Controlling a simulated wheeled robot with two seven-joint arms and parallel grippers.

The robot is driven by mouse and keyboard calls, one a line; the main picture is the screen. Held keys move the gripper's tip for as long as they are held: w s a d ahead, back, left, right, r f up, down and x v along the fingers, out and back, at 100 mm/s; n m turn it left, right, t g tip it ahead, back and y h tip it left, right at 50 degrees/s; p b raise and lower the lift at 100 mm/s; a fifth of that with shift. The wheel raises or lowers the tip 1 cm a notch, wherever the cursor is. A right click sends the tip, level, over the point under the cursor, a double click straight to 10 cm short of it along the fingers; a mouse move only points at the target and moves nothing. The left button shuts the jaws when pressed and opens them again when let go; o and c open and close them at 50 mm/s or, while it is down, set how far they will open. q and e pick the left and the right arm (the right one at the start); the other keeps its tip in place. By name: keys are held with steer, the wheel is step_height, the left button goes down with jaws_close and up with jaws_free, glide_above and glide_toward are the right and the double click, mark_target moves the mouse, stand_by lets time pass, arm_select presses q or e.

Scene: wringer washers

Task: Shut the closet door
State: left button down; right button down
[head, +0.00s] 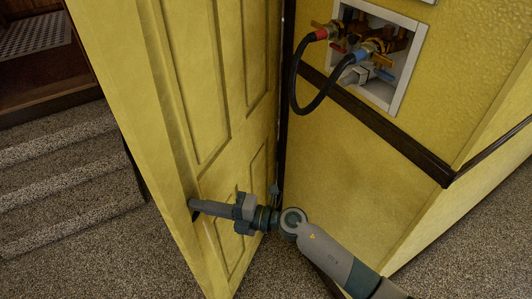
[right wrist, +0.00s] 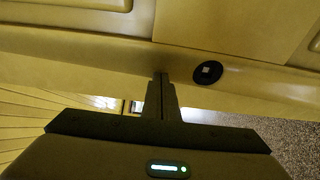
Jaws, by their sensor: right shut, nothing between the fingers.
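The yellow panelled closet door (head: 230,110) stands open, its edge turned toward the left front of the head view. Its panelled face also fills the upper part of the right wrist view (right wrist: 190,50). My right gripper (head: 195,207) is shut and empty, with its tips at the door's lower panelled face near the free edge. In the right wrist view its closed fingers (right wrist: 160,90) point at the door; whether they touch it, I cannot tell. A round black fitting (right wrist: 207,72) is on the door just right of the fingers. My left gripper is not in view.
Right of the door, a yellow wall has a recessed white box (head: 402,90) with valves and a looped black hose (head: 318,108). A dark rail (head: 400,145) crosses that wall. Carpeted steps (head: 60,175) lie left; speckled carpet (head: 470,245) is clear at right.

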mark_target(181, 197)
steer(key=shift+w+x, duration=0.2)
steer(key=shift+x, duration=0.9)
steer(key=shift+w+x, duration=0.2)
steer(key=shift+x, duration=0.85)
steer(key=shift+w+x, duration=0.2)
steer(key=shift+x, duration=0.9)
steer(key=shift+d, duration=0.15)
steer(key=w+a+b, duration=0.2)
steer(key=w+a, duration=0.1)
steer(key=a, duration=0.2)
steer(key=shift+a, duration=0.4)
steer(key=shift+w, duration=0.1)
steer(key=w+a+b, duration=0.3)
steer(key=a, duration=0.2)
steer(key=shift+w+a+b, duration=0.2)
steer(key=shift+w+b, duration=0.15)
